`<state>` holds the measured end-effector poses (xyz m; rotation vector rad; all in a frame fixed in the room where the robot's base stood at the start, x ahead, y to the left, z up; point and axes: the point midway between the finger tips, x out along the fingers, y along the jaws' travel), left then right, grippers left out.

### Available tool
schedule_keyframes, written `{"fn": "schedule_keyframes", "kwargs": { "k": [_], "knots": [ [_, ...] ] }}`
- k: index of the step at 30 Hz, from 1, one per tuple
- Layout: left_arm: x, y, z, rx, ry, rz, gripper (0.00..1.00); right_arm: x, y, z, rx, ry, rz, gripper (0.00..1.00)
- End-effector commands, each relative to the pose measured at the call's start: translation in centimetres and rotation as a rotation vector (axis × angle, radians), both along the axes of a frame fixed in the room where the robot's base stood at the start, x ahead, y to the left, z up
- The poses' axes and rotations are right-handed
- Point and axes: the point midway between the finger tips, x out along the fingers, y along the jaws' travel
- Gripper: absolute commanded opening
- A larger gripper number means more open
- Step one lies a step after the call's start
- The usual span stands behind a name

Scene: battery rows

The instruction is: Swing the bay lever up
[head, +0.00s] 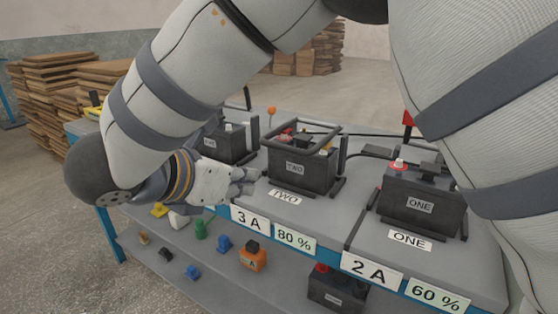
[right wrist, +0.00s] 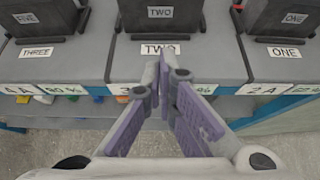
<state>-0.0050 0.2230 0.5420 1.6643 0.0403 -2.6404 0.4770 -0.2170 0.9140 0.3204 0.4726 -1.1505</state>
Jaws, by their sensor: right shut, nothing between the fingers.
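My right gripper (head: 246,180) is shut and empty in front of bay TWO, near the bench's front edge. In the right wrist view its fingertips (right wrist: 172,73) meet just short of the TWO label. My left gripper is not in view.
Battery ONE (head: 407,205) stands to the right, with a red part behind it. Another battery (head: 228,143) stands to the left. A lower shelf (head: 205,275) holds small coloured parts and a dark box. My arm covers much of the upper view.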

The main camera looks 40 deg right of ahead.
Motion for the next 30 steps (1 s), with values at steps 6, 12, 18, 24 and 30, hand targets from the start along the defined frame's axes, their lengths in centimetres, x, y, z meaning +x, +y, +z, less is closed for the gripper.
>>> {"fn": "schedule_keyframes", "kwargs": {
  "k": [6, 12, 18, 24, 30],
  "knots": [
    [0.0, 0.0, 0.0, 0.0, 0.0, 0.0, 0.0, 0.0, -0.1, -0.1, -0.001, 0.002, 0.002, 0.0],
    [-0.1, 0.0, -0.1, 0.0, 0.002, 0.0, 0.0, 0.8, -2.2, -1.6, -0.003, 0.006, 0.001, 0.0],
    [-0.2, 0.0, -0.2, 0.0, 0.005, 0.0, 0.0, 2.3, -5.8, -3.8, -0.002, 0.005, 0.0, 0.0],
    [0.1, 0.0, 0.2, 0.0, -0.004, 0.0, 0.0, 3.5, -8.3, -3.7, 0.0, -0.005, 0.002, 0.0],
    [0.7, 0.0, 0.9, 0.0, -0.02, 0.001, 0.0, 3.6, -8.7, -1.4, 0.0, -0.001, 0.002, 0.0]
  ]
}}
